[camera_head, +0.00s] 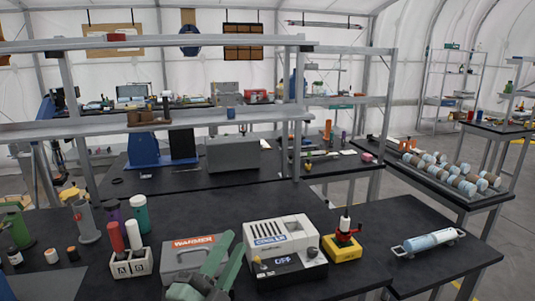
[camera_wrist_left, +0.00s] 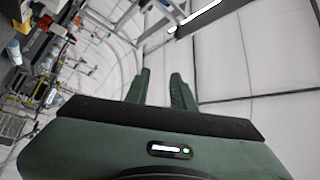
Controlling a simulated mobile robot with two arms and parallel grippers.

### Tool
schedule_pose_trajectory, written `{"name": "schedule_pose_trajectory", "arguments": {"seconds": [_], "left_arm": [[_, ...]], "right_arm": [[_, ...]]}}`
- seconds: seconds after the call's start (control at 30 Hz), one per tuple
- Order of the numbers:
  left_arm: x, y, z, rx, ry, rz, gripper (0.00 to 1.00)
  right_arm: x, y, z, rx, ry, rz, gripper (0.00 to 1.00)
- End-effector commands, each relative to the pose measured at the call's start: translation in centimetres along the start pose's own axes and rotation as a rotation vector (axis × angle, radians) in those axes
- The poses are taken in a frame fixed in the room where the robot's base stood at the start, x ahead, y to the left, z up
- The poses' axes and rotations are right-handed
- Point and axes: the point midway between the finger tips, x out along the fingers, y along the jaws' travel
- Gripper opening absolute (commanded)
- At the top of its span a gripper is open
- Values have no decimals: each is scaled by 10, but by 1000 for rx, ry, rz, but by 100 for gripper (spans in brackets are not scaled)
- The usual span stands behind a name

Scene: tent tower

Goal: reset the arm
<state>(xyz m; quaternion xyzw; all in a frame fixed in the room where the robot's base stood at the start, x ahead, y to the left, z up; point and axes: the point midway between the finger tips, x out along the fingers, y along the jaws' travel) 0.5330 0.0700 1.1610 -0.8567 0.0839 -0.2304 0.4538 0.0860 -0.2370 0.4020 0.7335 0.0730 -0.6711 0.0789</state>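My left gripper (camera_head: 233,243) is green and shows at the bottom middle of the head view, over the front of the black bench (camera_head: 190,208). It stands in front of a grey box labelled warmer (camera_head: 192,258) and just left of the white cooler box (camera_head: 279,240). In the left wrist view its two fingers (camera_wrist_left: 160,75) stand apart with nothing between them, so it is open and empty. That view points out at the white tent wall and a tilted part of the room. My right gripper does not show.
A white rack marked A and B (camera_head: 131,263) holds a red and a white tube. A red and black device on a yellow base (camera_head: 343,242) and a blue-white cylinder on a tray (camera_head: 428,240) are to the right. Metal shelf rails (camera_head: 150,127) cross above the bench.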

Motion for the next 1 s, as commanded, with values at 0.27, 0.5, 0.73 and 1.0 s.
{"name": "schedule_pose_trajectory", "arguments": {"seconds": [0.27, 0.5, 0.73, 1.0], "left_arm": [[-134, 90, 140, -477, -744, 238, 24], [-258, 146, 163, -703, -1169, 417, 24], [-340, 170, 152, -818, -1421, 538, 24], [-389, 207, 157, -873, -1574, 624, 24]], "right_arm": [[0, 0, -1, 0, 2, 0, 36], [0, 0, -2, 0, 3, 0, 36], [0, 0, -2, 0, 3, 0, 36], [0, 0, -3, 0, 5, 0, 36]]}}
